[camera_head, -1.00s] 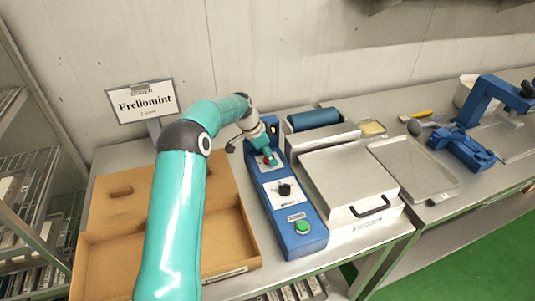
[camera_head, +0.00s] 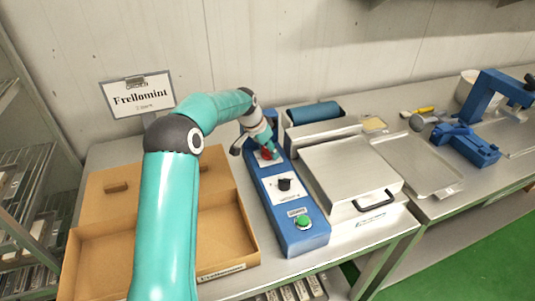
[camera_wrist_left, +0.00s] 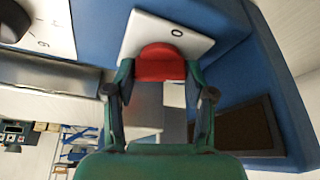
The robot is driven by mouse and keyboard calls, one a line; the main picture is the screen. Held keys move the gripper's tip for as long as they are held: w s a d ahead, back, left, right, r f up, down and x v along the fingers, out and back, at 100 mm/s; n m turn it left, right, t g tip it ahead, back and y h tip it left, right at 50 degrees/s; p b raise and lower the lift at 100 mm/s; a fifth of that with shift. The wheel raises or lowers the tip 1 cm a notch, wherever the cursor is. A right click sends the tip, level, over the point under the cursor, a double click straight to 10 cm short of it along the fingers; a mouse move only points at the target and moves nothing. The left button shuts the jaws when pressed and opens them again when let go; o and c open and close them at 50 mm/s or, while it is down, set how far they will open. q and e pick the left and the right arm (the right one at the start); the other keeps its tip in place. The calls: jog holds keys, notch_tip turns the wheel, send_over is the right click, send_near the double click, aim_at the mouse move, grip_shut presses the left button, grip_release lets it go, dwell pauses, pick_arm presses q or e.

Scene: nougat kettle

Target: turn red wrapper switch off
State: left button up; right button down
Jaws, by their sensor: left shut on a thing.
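The red wrapper switch (camera_head: 266,155) sits on a pale plate near the far end of the blue control panel (camera_head: 299,239). In the left wrist view the red switch (camera_wrist_left: 160,63) shows between my fingertips, with a white plate marked "0" (camera_wrist_left: 176,33) behind it. My left gripper (camera_head: 270,154) reaches down onto the switch from the left and is shut on it; it also shows in the left wrist view (camera_wrist_left: 160,75). The fingers partly hide the switch in the head view, and I cannot tell its exact angle. My right gripper is not in view.
A black knob (camera_head: 284,184) and a green button (camera_head: 303,222) sit nearer on the panel. An open cardboard box (camera_head: 246,262) lies to its left. A metal machine with a black handle (camera_head: 376,200) stands close on its right. A Frellomint sign (camera_head: 138,96) stands behind.

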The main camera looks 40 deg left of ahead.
pick_arm(q)
jog(key=n+y+b, duration=0.1)
jog(key=n+b, duration=0.1)
jog(key=n, duration=0.1)
jog(key=shift+n+y, duration=0.3)
jog(key=shift+n, duration=0.1)
jog(key=n+b, duration=0.1)
jog(key=n, duration=0.1)
jog(key=n+y+b, duration=0.1)
jog(key=n+b, duration=0.1)
jog(key=shift+w+d+f+n+g+y, duration=0.1)
jog(key=shift+n+g+y, duration=0.2)
jog(key=n, duration=0.2)
jog(key=shift+n+g+y+b, duration=0.3)
jog(key=shift+g+b, duration=0.1)
jog(key=shift+d+n+g+y, duration=0.1)
jog(key=shift+n+g+y, duration=0.25)
jog(key=shift+n, duration=0.85)
jog(key=o, duration=1.2)
jog(key=shift+w+d, duration=0.1)
jog(key=shift+c, duration=0.2)
jog(key=shift+n, duration=0.3)
jog(key=shift+r, duration=0.2)
